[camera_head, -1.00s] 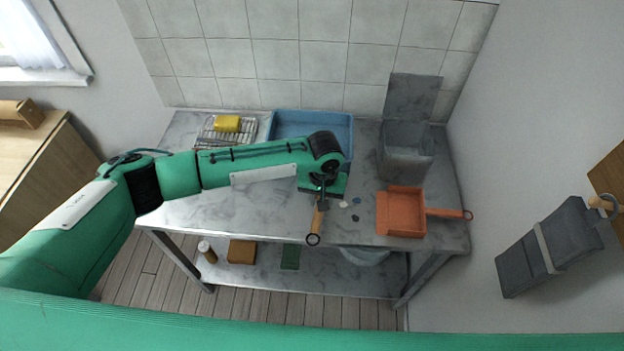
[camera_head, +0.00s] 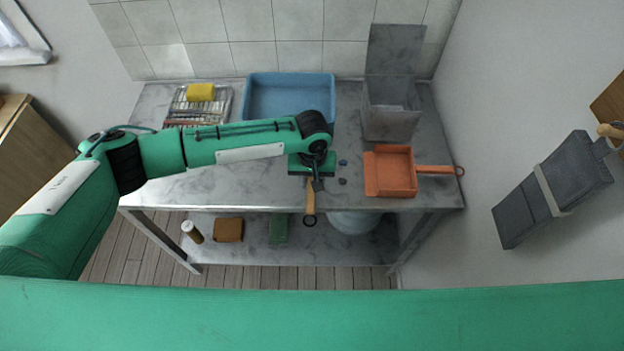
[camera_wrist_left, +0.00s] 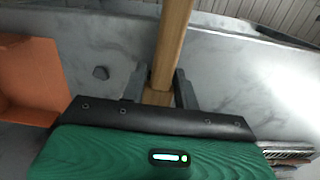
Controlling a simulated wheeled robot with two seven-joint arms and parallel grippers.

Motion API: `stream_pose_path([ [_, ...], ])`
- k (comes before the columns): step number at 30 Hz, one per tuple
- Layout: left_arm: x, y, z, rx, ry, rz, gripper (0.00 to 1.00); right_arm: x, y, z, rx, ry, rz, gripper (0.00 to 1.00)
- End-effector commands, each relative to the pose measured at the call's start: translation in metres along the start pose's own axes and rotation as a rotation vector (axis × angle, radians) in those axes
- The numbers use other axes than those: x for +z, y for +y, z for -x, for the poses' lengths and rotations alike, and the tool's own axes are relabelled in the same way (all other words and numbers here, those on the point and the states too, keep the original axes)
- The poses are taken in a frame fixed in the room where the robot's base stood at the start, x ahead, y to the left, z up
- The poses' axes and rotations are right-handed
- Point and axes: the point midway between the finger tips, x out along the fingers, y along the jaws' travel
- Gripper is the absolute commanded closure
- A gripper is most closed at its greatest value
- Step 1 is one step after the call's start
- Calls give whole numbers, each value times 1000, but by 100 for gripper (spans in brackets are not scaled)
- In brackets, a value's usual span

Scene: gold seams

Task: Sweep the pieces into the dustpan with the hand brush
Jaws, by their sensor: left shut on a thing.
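My left gripper (camera_head: 315,178) is shut on the wooden handle of the hand brush (camera_head: 310,205). The handle points toward the table's front edge, and its ring end reaches past that edge. The handle also shows between the fingers in the left wrist view (camera_wrist_left: 172,42). The brush's bristles are hidden under the gripper. My right gripper is not in view.
A blue tray (camera_head: 290,76) and a grey lidded bin (camera_head: 390,125) stand at the back. A rack (camera_head: 190,112) with a yellow sponge (camera_head: 201,92) is at the back left. The lower shelf holds a brown box (camera_head: 229,229). The table's left part is clear.

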Motion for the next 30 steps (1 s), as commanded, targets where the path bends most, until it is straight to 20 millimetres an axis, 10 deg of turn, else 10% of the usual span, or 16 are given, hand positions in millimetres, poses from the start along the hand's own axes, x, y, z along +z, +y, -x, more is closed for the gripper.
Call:
stream_pose_path([
  [30, 0, 29, -8, 0, -1, 1, 92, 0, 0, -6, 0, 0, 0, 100],
])
